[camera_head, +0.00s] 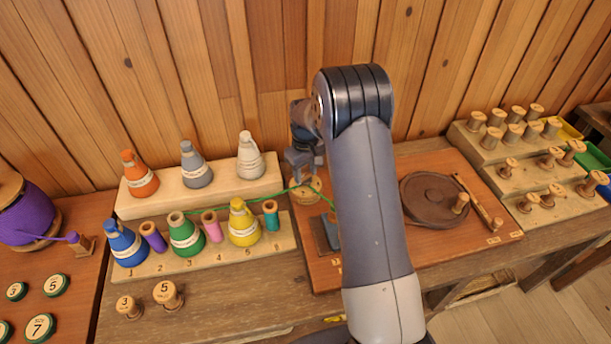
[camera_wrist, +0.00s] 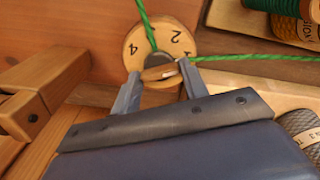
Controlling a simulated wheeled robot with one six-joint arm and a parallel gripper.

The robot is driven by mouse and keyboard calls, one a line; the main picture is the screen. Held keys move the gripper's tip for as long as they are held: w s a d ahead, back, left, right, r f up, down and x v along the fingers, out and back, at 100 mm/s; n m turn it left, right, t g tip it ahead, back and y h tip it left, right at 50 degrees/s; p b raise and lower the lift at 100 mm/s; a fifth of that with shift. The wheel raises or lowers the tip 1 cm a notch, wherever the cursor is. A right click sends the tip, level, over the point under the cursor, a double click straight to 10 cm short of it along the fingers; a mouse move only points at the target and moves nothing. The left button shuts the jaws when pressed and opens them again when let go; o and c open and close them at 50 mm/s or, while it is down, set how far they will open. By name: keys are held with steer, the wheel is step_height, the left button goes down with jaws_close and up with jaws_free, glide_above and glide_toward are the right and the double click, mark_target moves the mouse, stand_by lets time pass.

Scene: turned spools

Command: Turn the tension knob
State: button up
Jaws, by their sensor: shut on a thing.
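The tension knob (camera_wrist: 160,74) is a small wooden grip in front of a round wooden dial (camera_wrist: 177,42) marked with numbers, of which 4 and 2 are readable. My gripper (camera_wrist: 161,77) has its two fingers on either side of the knob and is shut on it. A green thread (camera_wrist: 240,58) comes in from the right to the dial, and another length runs up from it. In the head view my gripper (camera_head: 305,168) is at the dial (camera_head: 308,187), on the left part of a reddish-brown board (camera_head: 460,240). My arm hides part of this board.
Several thread cones, such as the yellow one (camera_head: 243,224), stand on stepped racks at left. A dark round wheel (camera_head: 433,198) with a peg is right of my arm. Wooden spools fill a rack (camera_head: 470,139) at far right. A plank wall (camera_head: 240,60) is behind.

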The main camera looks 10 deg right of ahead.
mark_target(306, 175)
steer(key=shift+m+b, duration=0.4)
steer(key=shift+m, duration=0.7)
steer(key=o, duration=1)
steer(key=shift+r, duration=0.1)
step_height(306, 175, up, 11)
steer(key=shift+f+b, duration=0.15)
steer(key=shift+b, duration=0.6)
